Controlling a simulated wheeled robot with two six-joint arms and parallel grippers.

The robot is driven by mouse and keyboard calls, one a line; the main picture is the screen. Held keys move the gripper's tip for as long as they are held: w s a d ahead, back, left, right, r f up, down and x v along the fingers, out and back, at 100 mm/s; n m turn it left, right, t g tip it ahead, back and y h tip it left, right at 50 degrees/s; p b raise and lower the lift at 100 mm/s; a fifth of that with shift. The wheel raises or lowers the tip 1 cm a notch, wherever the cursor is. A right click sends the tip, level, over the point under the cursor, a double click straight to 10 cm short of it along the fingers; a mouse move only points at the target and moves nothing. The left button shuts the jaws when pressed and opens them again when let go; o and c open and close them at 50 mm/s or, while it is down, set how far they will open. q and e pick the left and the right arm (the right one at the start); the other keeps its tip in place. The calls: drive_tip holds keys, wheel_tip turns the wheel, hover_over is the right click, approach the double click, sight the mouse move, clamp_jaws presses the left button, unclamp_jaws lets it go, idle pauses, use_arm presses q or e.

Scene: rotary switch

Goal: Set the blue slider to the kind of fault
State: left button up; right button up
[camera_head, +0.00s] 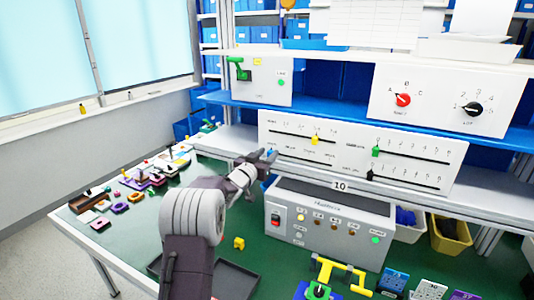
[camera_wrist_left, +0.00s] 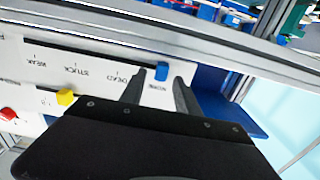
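The blue slider (camera_wrist_left: 162,71) is at the NONE end of its slot in the left wrist view; the labels DEAD, STUCK and WEAK run along the slot away from it. It sits on the white slider panel (camera_head: 351,157), at its lower left, and shows as a small blue spot (camera_head: 269,152) in the head view. My left gripper (camera_head: 265,157) is at the panel's left end. In the left wrist view its fingers (camera_wrist_left: 160,84) are open, one on each side of the blue slider, with visible gaps. My right gripper is not in view.
A yellow slider (camera_head: 315,140) is above on the same panel, with a green slider (camera_head: 376,151) and a black slider (camera_head: 370,175) to the right. A grey box (camera_head: 330,222) with buttons stands below. Small coloured parts lie on the green table at left.

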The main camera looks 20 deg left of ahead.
use_arm(q)
clamp_jaws()
idle(1.4)
